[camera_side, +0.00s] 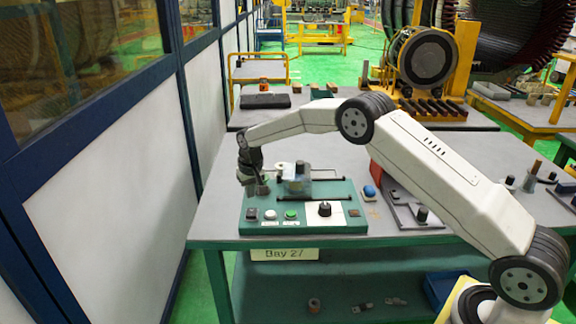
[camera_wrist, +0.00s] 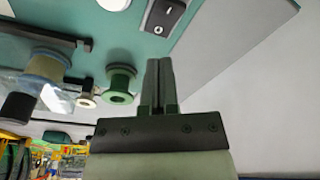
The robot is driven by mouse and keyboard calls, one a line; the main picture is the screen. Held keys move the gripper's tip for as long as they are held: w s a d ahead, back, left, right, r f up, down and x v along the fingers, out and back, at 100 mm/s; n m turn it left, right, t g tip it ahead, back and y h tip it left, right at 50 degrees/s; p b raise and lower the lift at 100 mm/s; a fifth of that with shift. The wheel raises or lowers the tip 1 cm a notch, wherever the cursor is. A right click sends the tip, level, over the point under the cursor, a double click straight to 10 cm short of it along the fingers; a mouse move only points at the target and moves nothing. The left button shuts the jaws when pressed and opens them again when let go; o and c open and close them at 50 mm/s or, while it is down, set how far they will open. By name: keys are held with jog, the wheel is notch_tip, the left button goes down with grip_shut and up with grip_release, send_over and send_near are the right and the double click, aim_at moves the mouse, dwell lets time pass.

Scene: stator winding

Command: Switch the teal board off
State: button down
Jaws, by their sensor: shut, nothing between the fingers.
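The teal board (camera_side: 345,190) lies on the grey table and also fills the top of the wrist view (camera_wrist: 115,30). At its near left corner is a black rocker switch (camera_side: 252,213), with I and O marks visible in the wrist view (camera_wrist: 164,15). I cannot tell which side is pressed. Beside it are a pale button, a green button (camera_side: 290,214) and a black knob (camera_side: 324,209) on a white plate. My gripper (camera_side: 262,189) is shut and empty, above the board's left part behind the switch. Its fingertips (camera_wrist: 158,62) appear apart from the switch in the wrist view.
Green (camera_wrist: 120,85) and tan (camera_wrist: 46,64) spools stand near my fingers. A translucent block (camera_side: 298,187) sits on the board. A white wall panel (camera_side: 125,190) is at left.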

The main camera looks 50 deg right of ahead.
aim_at(254, 211)
jog(key=shift+r, duration=1.25)
jog(key=shift+s+a+r, duration=0.1)
jog(key=shift+s+r, duration=0.2)
jog(key=shift+s, duration=0.15)
jog(key=s+a+r+n, duration=0.1)
jog(key=s, duration=1.6)
jog(key=s+a+r+n, duration=0.1)
jog(key=s+r+n, duration=0.1)
jog(key=s, duration=1.5)
jog(key=shift+a+t, duration=0.2)
jog(key=shift+t, duration=0.2)
